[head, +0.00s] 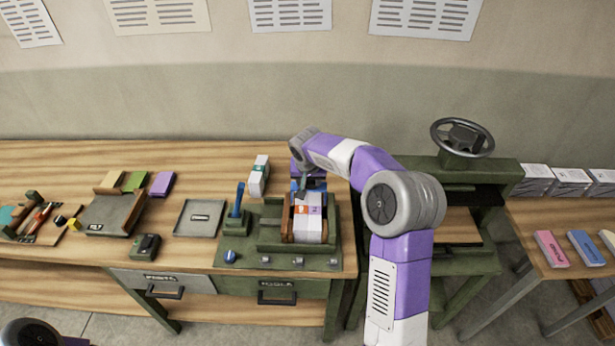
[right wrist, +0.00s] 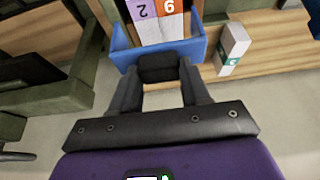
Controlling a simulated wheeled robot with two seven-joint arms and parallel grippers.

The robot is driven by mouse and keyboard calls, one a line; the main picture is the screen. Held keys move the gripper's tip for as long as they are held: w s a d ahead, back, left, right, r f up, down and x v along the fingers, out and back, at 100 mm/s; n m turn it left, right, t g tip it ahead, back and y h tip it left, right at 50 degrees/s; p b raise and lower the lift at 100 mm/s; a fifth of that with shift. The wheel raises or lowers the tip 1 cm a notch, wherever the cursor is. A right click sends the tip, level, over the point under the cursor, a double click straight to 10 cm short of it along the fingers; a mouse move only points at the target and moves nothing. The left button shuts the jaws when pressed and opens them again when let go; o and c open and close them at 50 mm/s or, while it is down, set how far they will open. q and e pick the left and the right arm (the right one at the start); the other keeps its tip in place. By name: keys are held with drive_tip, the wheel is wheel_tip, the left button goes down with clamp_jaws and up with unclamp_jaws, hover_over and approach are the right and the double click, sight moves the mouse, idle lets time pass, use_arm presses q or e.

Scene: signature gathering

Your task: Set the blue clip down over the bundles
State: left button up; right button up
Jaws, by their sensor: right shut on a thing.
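The blue clip (right wrist: 192,48) is a U-shaped piece, with its arms on either side of the bundle ends in the right wrist view. My right gripper (right wrist: 160,68) is shut on the middle of its near wall. In the head view, the clip (head: 295,186) shows only partly, at the far end of the bundles under my right gripper (head: 311,184). The white bundles (head: 308,224), with orange and purple numbered labels, stand side by side in a brown wooden holder (head: 287,225). I cannot tell whether the clip touches them. My left gripper is out of view.
The holder sits on a green fixture (head: 270,238) with a blue-handled lever (head: 238,200). A white block with a green label (head: 258,176) stands behind it to the left. A grey tray (head: 199,218) lies further left. A green press with a handwheel (head: 462,138) stands right.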

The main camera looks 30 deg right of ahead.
drive_tip(key=shift+w+f+b, duration=0.1)
drive_tip(key=shift+f+b, duration=1)
drive_tip(key=shift+f, duration=0.85)
drive_tip(key=shift+f+b, duration=0.7)
drive_tip(key=shift+f, duration=0.75)
drive_tip(key=shift+f+b, duration=1.7)
drive_tip(key=shift+b, duration=0.05)
drive_tip(key=shift+f, duration=0.2)
drive_tip(key=o, duration=1.1)
drive_tip(key=shift+o, duration=0.2)
drive_tip(key=v, duration=0.7)
drive_tip(key=shift+r, duration=0.35)
drive_tip(key=shift+a, duration=0.1)
